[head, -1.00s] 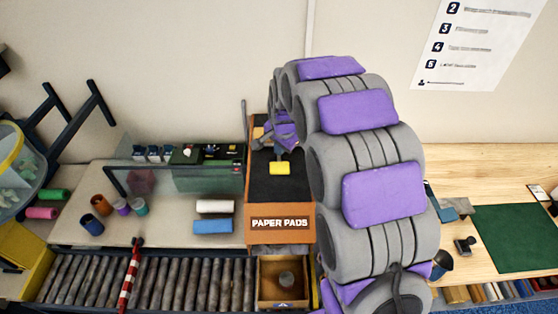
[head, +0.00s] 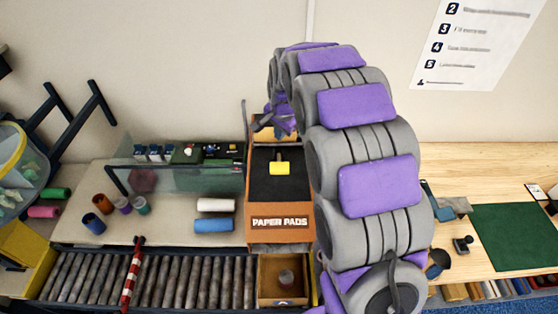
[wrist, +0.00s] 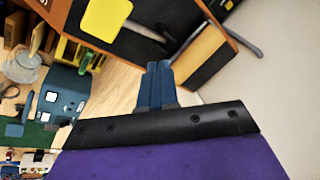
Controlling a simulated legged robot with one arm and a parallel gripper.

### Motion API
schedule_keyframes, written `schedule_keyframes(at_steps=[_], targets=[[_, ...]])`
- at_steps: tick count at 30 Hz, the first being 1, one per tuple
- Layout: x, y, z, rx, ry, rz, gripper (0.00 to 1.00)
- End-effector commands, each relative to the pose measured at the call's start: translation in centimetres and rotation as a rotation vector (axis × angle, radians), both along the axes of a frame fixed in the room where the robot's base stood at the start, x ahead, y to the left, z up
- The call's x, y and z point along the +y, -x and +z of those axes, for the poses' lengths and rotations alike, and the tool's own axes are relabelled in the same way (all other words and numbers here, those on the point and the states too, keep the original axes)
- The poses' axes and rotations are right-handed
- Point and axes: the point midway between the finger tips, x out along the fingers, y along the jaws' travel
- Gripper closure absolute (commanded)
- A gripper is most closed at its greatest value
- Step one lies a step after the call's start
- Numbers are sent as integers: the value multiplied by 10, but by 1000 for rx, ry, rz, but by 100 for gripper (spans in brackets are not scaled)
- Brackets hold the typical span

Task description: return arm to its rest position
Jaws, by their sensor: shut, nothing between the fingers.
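My gripper shows in the wrist view (wrist: 157,82), its two blue-grey fingers pressed together with nothing between them. In the head view it is small and partly hidden by my arm, over the back end of the orange box labelled PAPER PADS (head: 280,235). My purple and grey arm curves up in front of the right side of that box. A yellow-headed tool with a dark handle (head: 279,168) lies on the box's black top, apart from my gripper. The tool's yellow face (wrist: 106,18) also shows at the top of the wrist view.
A roller conveyor (head: 180,277) with a red-striped bar (head: 132,272) runs along the front left. A glass panel (head: 195,178), white roll (head: 215,205) and blue roll (head: 213,225) are left of the box. A wooden bench with a green mat (head: 515,236) is at right.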

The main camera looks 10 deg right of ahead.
Motion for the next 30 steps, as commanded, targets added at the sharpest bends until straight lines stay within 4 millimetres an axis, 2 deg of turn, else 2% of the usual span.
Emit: schedule_keyframes(at_steps=[13,17,20,30], targets=[[0,0,0,0,0,1,100],[0,14,-2,13,9,27,100],[0,41,-4,38,26,78,100],[1,181,-28,184,81,354,100]])
